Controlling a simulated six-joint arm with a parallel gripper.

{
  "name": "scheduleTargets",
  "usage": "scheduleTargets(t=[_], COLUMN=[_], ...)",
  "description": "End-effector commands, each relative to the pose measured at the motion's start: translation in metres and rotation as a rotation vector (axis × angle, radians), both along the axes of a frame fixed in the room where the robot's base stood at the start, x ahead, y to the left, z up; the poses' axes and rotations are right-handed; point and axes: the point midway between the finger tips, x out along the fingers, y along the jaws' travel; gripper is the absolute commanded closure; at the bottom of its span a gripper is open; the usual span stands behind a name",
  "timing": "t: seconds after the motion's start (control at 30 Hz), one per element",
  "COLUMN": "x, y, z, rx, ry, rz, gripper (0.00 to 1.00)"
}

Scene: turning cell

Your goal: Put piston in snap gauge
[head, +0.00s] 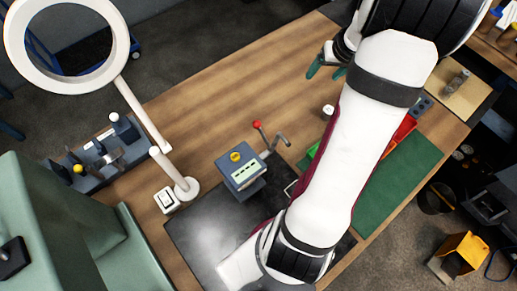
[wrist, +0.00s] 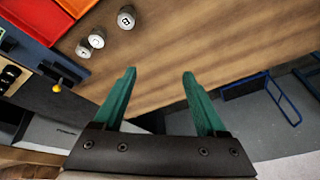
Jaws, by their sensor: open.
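My gripper (head: 327,71) is above the far part of the wooden bench in the head view. Its two green fingers are apart with nothing between them in the wrist view (wrist: 159,75). Several small silver cylinders that look like pistons stand on the wood at the upper left of the wrist view: one (wrist: 126,17) with a dark mark on top, and others (wrist: 96,38) beside it. They are clear of the fingers. One pale cylinder (head: 328,111) shows left of my arm in the head view. I cannot tell which object is the snap gauge.
A grey-blue device (head: 243,172) with a red-knobbed lever stands on a dark mat (head: 195,235). A ring lamp (head: 186,187) and a tool rack (head: 95,160) are at left. Red trays (wrist: 20,40) and a green mat (head: 398,180) lie by my arm. The bench's far middle is bare.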

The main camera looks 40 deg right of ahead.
Motion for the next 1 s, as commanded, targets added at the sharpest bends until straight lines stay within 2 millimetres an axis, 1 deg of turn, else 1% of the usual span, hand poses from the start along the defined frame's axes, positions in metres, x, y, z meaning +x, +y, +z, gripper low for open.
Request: scheduleTargets(t=[0.03, 0.07, 0.1, 0.13, 0.17, 0.2, 0.23, 0.27, 0.3, 0.33, 0.4, 0.43, 0.47, 0.53, 0.83, 0.87, 0.9, 0.93, 0.97, 1.0], x=[0.026, 0.034, 0.035, 0.031, 0.02, 0.001, -0.017, -0.036, -0.06, -0.077, -0.104, -0.112, -0.116, -0.121, -0.12, -0.118, -0.11, -0.098, -0.08, -0.046], y=[0.061, 0.102, 0.156, 0.195, 0.231, 0.274, 0.3, 0.322, 0.343, 0.354, 0.368, 0.37, 0.372, 0.373, 0.373, 0.373, 0.373, 0.373, 0.371, 0.366], z=[0.023, 0.035, 0.048, 0.056, 0.063, 0.07, 0.073, 0.075, 0.075, 0.075, 0.072, 0.072, 0.071, 0.07, 0.071, 0.071, 0.071, 0.07, 0.069, 0.066], rx=[0.049, 0.088, 0.139, 0.171, 0.199, 0.229, 0.243, 0.251, 0.257, 0.258, 0.252, 0.25, 0.249, 0.247, 0.249, 0.251, 0.257, 0.264, 0.275, 0.289], ry=[0.002, 0.015, 0.041, 0.067, 0.099, 0.144, 0.18, 0.215, 0.257, 0.285, 0.33, 0.34, 0.349, 0.357, 0.355, 0.352, 0.336, 0.312, 0.275, 0.203], rz=[0.062, 0.089, 0.122, 0.144, 0.164, 0.18, 0.191, 0.199, 0.201, 0.2, 0.194, 0.189, 0.187, 0.181, 0.18, 0.179, 0.175, 0.17, 0.158, 0.132], gripper=[0.26, 0.26, 0.26, 0.26, 0.26, 0.26, 0.26, 0.26, 0.26, 0.26, 0.24, 0.2, 0.2, 0.2, 0.2, 0.2, 0.2, 0.2, 0.2, 0.2])
